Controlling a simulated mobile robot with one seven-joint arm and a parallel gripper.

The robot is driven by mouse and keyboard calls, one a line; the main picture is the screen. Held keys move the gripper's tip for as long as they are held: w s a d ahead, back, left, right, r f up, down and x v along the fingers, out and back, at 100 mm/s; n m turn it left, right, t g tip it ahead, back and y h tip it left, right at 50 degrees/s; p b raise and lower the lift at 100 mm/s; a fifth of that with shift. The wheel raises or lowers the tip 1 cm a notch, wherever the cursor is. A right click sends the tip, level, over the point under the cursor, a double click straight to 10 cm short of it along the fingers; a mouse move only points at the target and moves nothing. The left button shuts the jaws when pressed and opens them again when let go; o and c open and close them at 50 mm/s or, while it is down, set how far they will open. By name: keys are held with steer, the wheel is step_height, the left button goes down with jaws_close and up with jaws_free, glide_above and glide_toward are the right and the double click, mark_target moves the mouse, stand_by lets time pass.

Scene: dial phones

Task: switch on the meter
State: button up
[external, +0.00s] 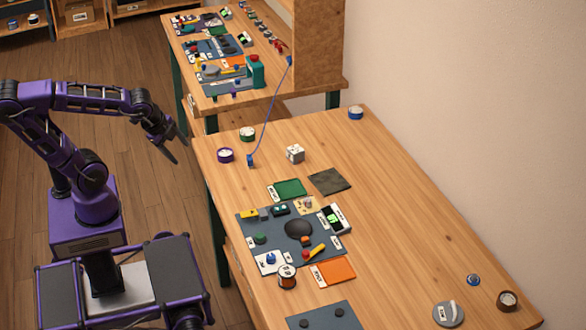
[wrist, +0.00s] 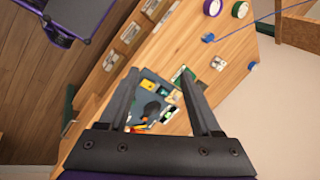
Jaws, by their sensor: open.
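On the near table, a dark grey mat (external: 247,222) carries several small parts. A small black device with bright green patches (external: 333,218) stands on a white-edged base at its right side; it may be the meter, but no label is readable and I cannot tell whether it is on. A small yellow item (external: 249,213) lies at the mat's upper left. My gripper (external: 171,146) is open and empty, in the air left of the table, apart from everything. In the wrist view its fingers (wrist: 160,88) frame the mat, partly hiding its parts.
A black dome (external: 299,229), red-and-yellow tool (external: 314,252), spool (external: 287,277) and orange pad (external: 336,270) crowd the mat area. A blue cable (external: 268,118) spans to the far table (external: 215,103). The near table's right side is mostly clear.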

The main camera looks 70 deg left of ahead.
steer(key=w+d+f+m+g+h+b, duration=0.15)
steer(key=d+f+m, duration=0.25)
steer(key=f+m, duration=0.5)
steer(key=w+d+f+m+g+b, duration=0.1)
steer(key=w+d+f+m, duration=0.3)
steer(key=m, duration=0.8)
step_height(320, 180, up, 13)
steer(key=n+h+p, duration=0.5)
steer(key=n, duration=0.4)
glide_above(280, 207)
steer(key=s+a, duration=0.2)
steer(key=s, duration=0.3)
steer(key=w+a+f+n+g, duration=0.2)
steer(key=w+a+f+n, duration=0.2)
steer(key=w+a+f, duration=0.15)
steer(key=shift+h, duration=0.25)
steer(key=x, duration=1.1)
steer(key=b+x, duration=0.1)
steer(key=x, duration=0.5)
steer(key=shift+s+d+f, duration=0.1)
steer(key=shift+s+f, duration=0.05)
steer(key=shift+s, duration=0.25)
